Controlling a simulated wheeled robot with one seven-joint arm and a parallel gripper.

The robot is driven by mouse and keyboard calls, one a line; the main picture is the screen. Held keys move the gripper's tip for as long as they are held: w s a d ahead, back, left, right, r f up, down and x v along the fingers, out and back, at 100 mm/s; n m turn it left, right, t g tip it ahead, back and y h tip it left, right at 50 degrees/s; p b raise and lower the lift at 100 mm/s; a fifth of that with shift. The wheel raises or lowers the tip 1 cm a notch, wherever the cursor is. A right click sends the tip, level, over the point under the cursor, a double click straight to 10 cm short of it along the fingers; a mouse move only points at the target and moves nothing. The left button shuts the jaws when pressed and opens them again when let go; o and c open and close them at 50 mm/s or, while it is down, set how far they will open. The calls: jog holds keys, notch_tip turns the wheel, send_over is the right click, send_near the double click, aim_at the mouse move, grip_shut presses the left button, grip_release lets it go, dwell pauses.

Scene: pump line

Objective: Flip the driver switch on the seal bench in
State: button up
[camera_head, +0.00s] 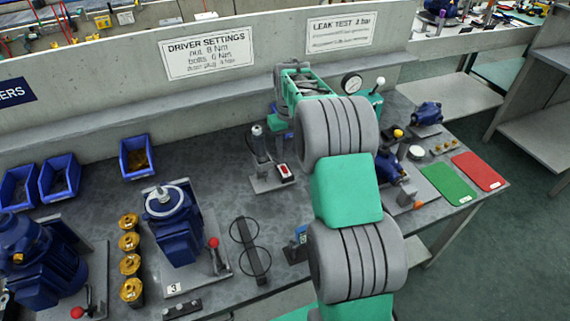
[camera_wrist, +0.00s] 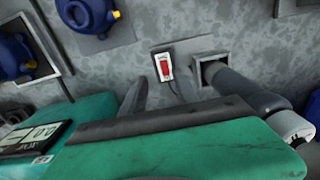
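The driver switch is a small box with a white face and a red rocker. It sits on the bench in the head view (camera_head: 284,171), beside the upright grey driver (camera_head: 258,145) in its stand. In the wrist view the switch (camera_wrist: 165,68) is near the middle, and the driver (camera_wrist: 245,92) lies to its right. I cannot tell which way the rocker is set. My gripper (camera_wrist: 160,84) shows two grey fingers apart, with nothing between them, pointing toward the switch. The gap to it is unclear. In the head view my arm hides the gripper.
A blue pump (camera_head: 176,228) on a plate, gold parts (camera_head: 130,241) and a black double-ring stand (camera_head: 250,250) are left of my arm. Blue bins (camera_head: 136,157) line the back. Green (camera_head: 448,184) and red (camera_head: 479,171) mats lie right. Bare bench lies left of the driver.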

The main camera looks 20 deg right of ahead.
aim_at(285, 171)
jog(key=f, duration=0.5)
jog(key=a+f, duration=0.1)
jog(key=f, duration=0.1)
jog(key=shift+f, duration=0.35)
jog(key=shift+d, duration=0.1)
grip_shut()
